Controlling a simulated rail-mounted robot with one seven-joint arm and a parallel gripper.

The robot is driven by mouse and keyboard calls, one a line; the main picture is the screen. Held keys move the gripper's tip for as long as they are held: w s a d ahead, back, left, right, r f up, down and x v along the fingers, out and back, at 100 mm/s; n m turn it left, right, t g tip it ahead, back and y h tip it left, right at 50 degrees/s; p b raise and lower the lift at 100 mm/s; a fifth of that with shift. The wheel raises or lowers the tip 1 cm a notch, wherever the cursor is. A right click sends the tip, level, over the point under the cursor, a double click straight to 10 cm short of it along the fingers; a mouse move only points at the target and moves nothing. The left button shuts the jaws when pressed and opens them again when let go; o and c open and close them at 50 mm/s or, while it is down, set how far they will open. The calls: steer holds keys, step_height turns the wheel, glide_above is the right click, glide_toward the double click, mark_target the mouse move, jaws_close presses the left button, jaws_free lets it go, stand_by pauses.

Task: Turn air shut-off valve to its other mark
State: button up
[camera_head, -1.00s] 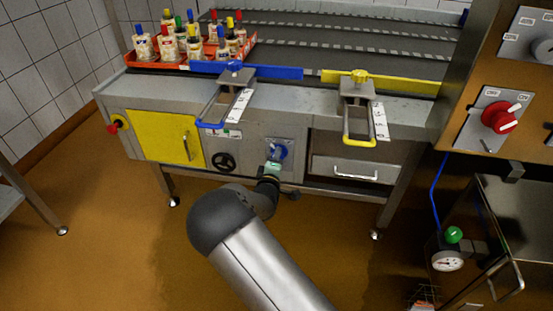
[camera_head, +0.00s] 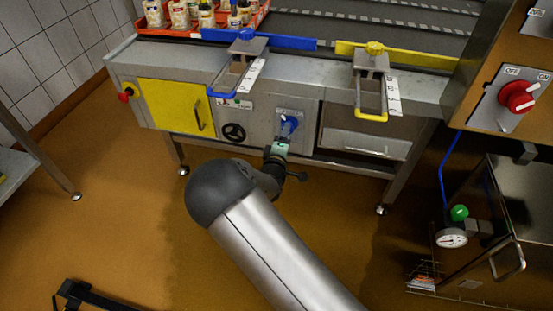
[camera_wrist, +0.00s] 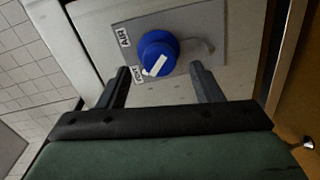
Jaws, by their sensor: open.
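The air shut-off valve is a round blue knob (camera_wrist: 158,53) with a white pointer bar, on a grey plate (camera_wrist: 190,25) in the wrist view. The plate bears an AIR label (camera_wrist: 124,37) and a second label (camera_wrist: 139,74) too small to read surely. The white pointer aims toward the second label. In the head view the knob (camera_head: 289,122) is on the front of the machine. My gripper (camera_wrist: 160,70) is open and empty, its two fingers on either side of the knob's near edge. I cannot tell whether they touch it. In the head view my gripper (camera_head: 282,143) is just below the knob.
A yellow door (camera_head: 172,108) and a black handwheel (camera_head: 234,132) are left of the valve. A drawer (camera_head: 362,145) is to its right. Blue (camera_head: 225,85) and yellow (camera_head: 372,108) handles jut out above. A red switch (camera_head: 517,97) is far right. The floor in front is open.

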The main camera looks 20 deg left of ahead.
steer(key=s+d+p, duration=0.2)
steer(key=s, duration=1.1)
steer(key=shift+s+r, duration=0.3)
steer(key=w+d+r+m+g+p, duration=0.1)
steer(key=d+r+m+g+p, duration=0.95)
steer(key=d+r+p, duration=0.65)
steer(key=s+d+r+m+g+h+p, duration=0.1)
steer(key=s+d+r+m+g+p, duration=0.2)
steer(key=s+d+r, duration=0.6)
steer(key=s+d+r+m+g+h+p, duration=0.1)
steer(key=s+d+r+m+g+p, duration=0.2)
steer(key=s+d+r, duration=0.6)
step_height(320, 180, up, 5)
steer(key=s+m+p, duration=0.1)
steer(key=s, duration=0.1)
steer(key=shift+s+d, duration=0.3)
steer(key=shift+s, duration=0.05)
